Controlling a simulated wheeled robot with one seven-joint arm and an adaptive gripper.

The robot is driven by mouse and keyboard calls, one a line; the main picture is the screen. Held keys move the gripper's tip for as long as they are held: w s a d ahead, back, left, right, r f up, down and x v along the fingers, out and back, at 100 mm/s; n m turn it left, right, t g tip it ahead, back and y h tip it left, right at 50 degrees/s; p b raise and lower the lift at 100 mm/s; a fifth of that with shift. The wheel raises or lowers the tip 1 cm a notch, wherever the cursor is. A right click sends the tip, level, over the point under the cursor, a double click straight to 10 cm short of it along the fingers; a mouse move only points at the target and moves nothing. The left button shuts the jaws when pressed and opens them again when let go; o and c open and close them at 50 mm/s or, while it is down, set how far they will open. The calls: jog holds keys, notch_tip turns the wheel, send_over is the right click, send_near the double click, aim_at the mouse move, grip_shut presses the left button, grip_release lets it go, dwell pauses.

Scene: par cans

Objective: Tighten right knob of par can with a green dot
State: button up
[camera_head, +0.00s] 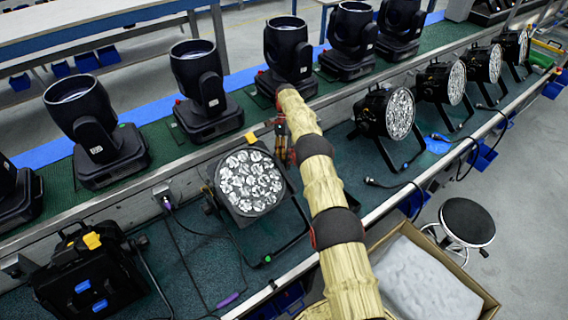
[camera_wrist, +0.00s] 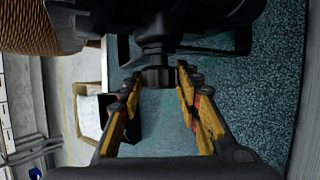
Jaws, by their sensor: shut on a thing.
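The par can with a green dot (camera_head: 248,184) stands on the green bench in the head view, its many-lens face turned toward the front right. The green dot (camera_head: 267,259) is on the front foot of its stand. My gripper (camera_head: 282,141) reaches down behind the upper right side of this par can. In the wrist view my gripper (camera_wrist: 158,78) has its yellow-and-black fingers on both sides of a dark knob (camera_wrist: 158,76) and is shut on it. The knob sits on a short shaft below the dark lamp body. In the head view the knob is hidden.
Several black moving heads (camera_head: 82,125) stand along the back conveyor. Cables (camera_head: 185,240) lie beside the par can. An open box (camera_head: 425,280) and a stool (camera_head: 467,222) are in front.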

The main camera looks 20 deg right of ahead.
jog(key=o, duration=1.2)
jog(key=shift+c, duration=0.2)
notch_tip(320, 180, up, 10)
jog(key=shift+f, duration=0.1)
jog(key=shift+w, duration=0.1)
